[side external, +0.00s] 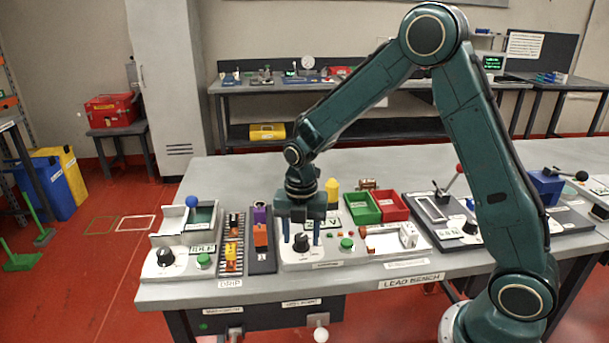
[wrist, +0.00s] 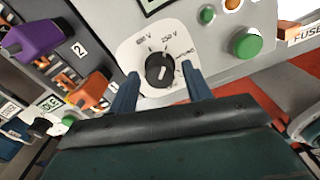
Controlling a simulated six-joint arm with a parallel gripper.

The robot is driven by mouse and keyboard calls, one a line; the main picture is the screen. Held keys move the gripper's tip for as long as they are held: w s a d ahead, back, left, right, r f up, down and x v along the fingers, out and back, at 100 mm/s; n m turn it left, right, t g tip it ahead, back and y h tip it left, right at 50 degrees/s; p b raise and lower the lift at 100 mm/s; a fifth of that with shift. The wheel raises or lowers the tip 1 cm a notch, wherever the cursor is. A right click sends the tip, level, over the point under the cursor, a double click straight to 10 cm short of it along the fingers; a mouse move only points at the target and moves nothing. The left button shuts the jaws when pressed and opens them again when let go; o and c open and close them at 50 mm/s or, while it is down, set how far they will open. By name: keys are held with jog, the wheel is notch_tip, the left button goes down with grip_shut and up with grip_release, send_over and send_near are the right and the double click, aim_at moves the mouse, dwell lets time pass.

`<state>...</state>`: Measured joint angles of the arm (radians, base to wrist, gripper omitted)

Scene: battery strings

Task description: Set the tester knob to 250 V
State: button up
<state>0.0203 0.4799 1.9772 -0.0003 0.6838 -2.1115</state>
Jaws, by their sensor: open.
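The tester knob (side external: 301,242) is black and round, on the light tester panel near the front of the bench. In the wrist view the knob (wrist: 159,70) sits on a white dial plate (wrist: 137,50) with a 250 V label (wrist: 169,37) at its upper right, another voltage label at upper left and a partly hidden label at right. A pale mark shows on the knob; which label it points to is unclear. My gripper (side external: 301,240) is open and points down, its blue fingers on either side of the knob with visible gaps. Contact with the panel cannot be told.
A green button (wrist: 247,42) is right of the dial. Orange (wrist: 88,90) and purple (wrist: 34,38) blocks stand in the strip at left. Green (side external: 362,207) and red (side external: 391,205) bins stand behind, to the right. Another black knob (side external: 165,258) is at far left.

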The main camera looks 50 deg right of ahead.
aim_at(301, 236)
jog(key=shift+r, duration=0.1)
jog(key=shift+r, duration=1.65)
jog(key=shift+s+r+m, duration=0.2)
jog(key=shift+r+m, duration=0.1)
jog(key=shift+r, duration=0.15)
jog(key=s+r+m+t, duration=0.2)
jog(key=s+r+m, duration=0.5)
jog(key=s+m, duration=0.4)
jog(key=s+r+m+t, duration=0.3)
jog(key=s+r+m, duration=0.5)
jog(key=s+m, duration=0.4)
jog(key=shift+s+a+r+t, duration=0.2)
jog(key=shift+a+t, duration=0.1)
jog(key=shift+a, duration=0.1)
